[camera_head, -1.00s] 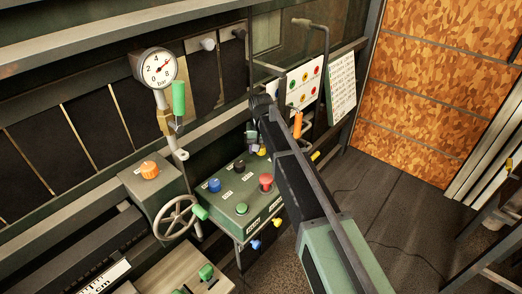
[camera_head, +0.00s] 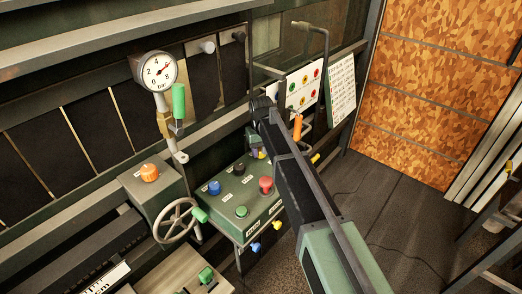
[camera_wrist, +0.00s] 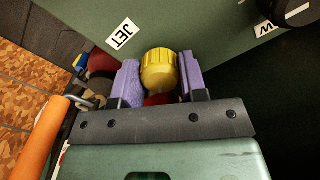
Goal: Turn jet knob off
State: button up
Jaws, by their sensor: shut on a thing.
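The jet knob (camera_wrist: 158,72) is a yellow, ribbed round knob on the green control box (camera_wrist: 200,25), beside a white label that reads JET (camera_wrist: 123,33). In the wrist view my gripper (camera_wrist: 160,80) has its two purple-padded fingers on either side of the knob, shut on it. In the head view my arm reaches to the far end of the control box, and my gripper (camera_head: 256,140) is mostly hidden behind the arm. Only a bit of yellow shows there, so the knob's turn angle cannot be told.
The box top carries a blue button (camera_head: 214,187), a green button (camera_head: 241,211) and a red mushroom button (camera_head: 265,185). An orange handle (camera_head: 297,127) stands close by my arm and also shows in the wrist view (camera_wrist: 40,140). A handwheel (camera_head: 177,221) and gauge (camera_head: 155,70) are left.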

jog(key=shift+n, duration=2)
jog(key=o, duration=0.9)
notch_tip(320, 180, up, 11)
jog(key=p, duration=1.1)
jog(key=shift+f, duration=0.1)
